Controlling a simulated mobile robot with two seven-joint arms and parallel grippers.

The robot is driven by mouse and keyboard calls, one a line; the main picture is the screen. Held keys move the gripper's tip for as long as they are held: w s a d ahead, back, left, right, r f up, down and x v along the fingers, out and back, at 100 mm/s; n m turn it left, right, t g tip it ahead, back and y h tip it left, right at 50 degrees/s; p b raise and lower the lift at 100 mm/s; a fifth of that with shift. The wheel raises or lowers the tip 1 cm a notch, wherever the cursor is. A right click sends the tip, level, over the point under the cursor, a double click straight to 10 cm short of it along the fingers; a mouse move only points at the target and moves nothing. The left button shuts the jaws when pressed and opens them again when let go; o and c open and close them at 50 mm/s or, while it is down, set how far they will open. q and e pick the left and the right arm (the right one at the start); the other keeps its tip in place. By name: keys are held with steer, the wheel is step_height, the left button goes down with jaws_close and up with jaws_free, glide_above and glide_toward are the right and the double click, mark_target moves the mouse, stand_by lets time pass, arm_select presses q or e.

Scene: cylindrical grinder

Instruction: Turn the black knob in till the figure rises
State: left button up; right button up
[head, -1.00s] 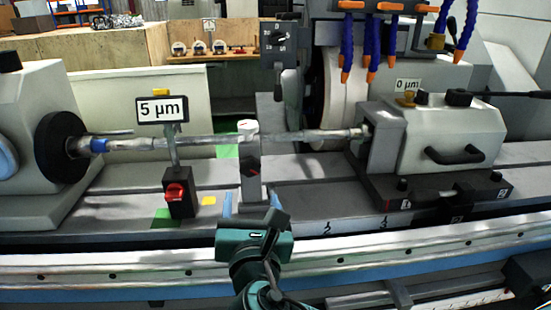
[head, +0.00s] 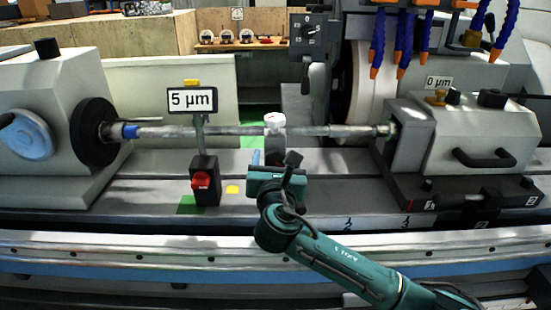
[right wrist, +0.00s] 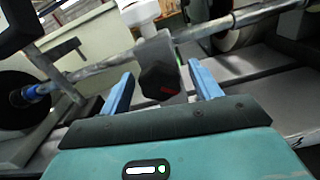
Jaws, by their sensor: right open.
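The black knob (right wrist: 158,82) sits on the front of the upright rest under the long shaft, with a small red mark on its face. In the head view this rest (head: 274,133) shows dark below its white top, partly hidden by my gripper. My right gripper (head: 272,160) is in front of the rest. In the right wrist view its blue fingers (right wrist: 160,80) are apart, one each side of the knob; I cannot tell whether they touch it. One sign (head: 192,101) reads 5 µm; another sign (head: 438,82) reads 0 µm. My left gripper is out of view.
The long shaft (head: 220,131) runs across above the bed. A black stand with a red knob (head: 202,181) is left of my gripper. The white tailstock block (head: 480,135) is at right, and blue hoses (head: 505,28) hang above it.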

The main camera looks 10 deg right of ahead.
steer(key=shift+w, duration=0.1)
steer(key=shift+c, duration=0.5)
steer(key=c, duration=0.9)
steer(key=shift+m, duration=0.4)
steer(key=m, duration=0.2)
steer(key=shift+m+p, duration=0.3)
steer(key=shift+p, duration=0.1)
steer(key=shift+m, duration=1.6)
steer(key=o, duration=1)
